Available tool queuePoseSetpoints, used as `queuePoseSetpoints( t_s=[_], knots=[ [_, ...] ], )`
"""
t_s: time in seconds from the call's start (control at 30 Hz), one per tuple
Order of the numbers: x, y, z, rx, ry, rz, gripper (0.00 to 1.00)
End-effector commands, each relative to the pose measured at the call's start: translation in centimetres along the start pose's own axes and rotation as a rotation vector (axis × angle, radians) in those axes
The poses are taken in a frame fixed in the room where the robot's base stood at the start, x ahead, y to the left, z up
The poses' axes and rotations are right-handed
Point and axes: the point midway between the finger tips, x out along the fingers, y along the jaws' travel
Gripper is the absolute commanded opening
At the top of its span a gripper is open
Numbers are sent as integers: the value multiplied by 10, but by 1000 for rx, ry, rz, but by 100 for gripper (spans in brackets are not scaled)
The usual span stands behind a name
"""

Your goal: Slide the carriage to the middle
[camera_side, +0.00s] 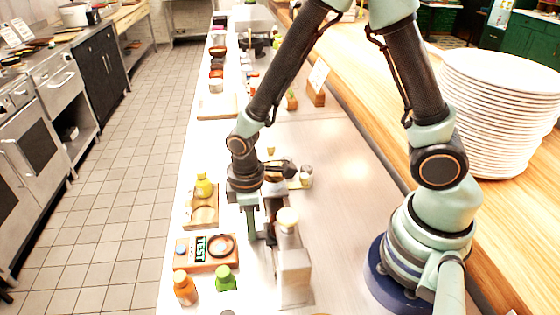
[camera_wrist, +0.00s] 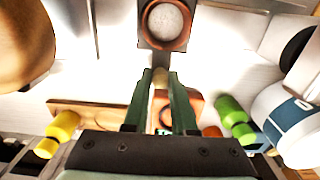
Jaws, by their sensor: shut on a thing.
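My gripper (camera_side: 260,228) points down over the counter beside a pale metal block with a cream knob (camera_side: 288,217). In the wrist view, my gripper (camera_wrist: 160,88) has its two green fingers close together around a small tan peg (camera_wrist: 160,76). The peg meets a dark square plate with a copper-rimmed round disc (camera_wrist: 165,22), which looks like the carriage. In the side view my arm and fingers hide most of the carriage, so its place along its travel cannot be told.
A wooden box with a green display (camera_side: 204,250) stands left of my gripper, with an orange bottle (camera_side: 185,288) and a green bottle (camera_side: 225,279) near it. A yellow bottle (camera_side: 204,186) stands further back. Stacked plates (camera_side: 500,110) stand at right. Counter right of the block is clear.

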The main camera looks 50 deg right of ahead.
Motion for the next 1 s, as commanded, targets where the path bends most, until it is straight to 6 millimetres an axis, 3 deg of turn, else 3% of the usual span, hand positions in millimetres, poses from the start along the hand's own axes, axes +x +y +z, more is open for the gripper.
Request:
queuePoseSetpoints(
  t_s=[0.03,0.07,0.1,0.47,1.0],
  knots=[
    [0,0,-1,-1,3,2,36],
    [0,0,-1,0,3,2,48],
    [0,0,-1,0,3,1,50],
    [-3,1,-1,0,3,1,50],
    [-42,1,-1,0,3,2,50]
  ],
)
